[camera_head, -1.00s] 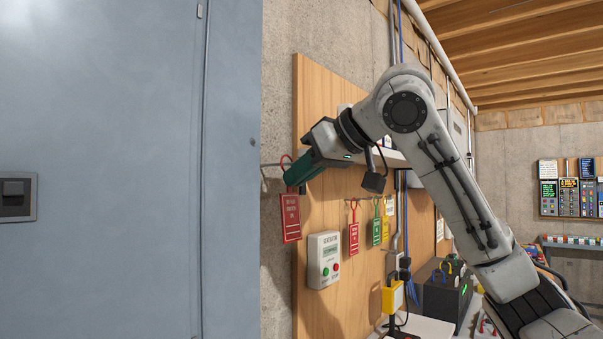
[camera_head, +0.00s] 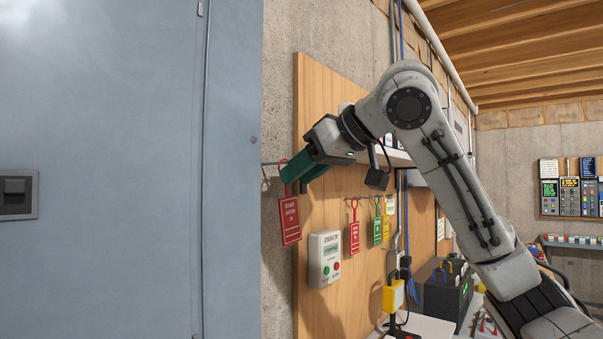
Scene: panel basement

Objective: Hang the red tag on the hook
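A red tag (camera_head: 290,221) with white print and a red loop hangs just below the fingertips of my gripper (camera_head: 287,178). My gripper has green fingers and points left and down. It appears shut on the loop, though the fingers hide part of the loop and the grip itself. A thin metal hook (camera_head: 268,166) sticks out at the left edge of the board, close beside the fingertips and the top of the loop. I cannot tell whether the loop is around the hook or only beside it.
A wooden board (camera_head: 312,110) carries a generator box (camera_head: 324,258) and a rack with another red tag (camera_head: 354,236), a green tag (camera_head: 377,229) and a yellow tag (camera_head: 387,228). A large grey cabinet (camera_head: 110,120) stands close on the left. A shelf (camera_head: 400,158) lies behind my arm.

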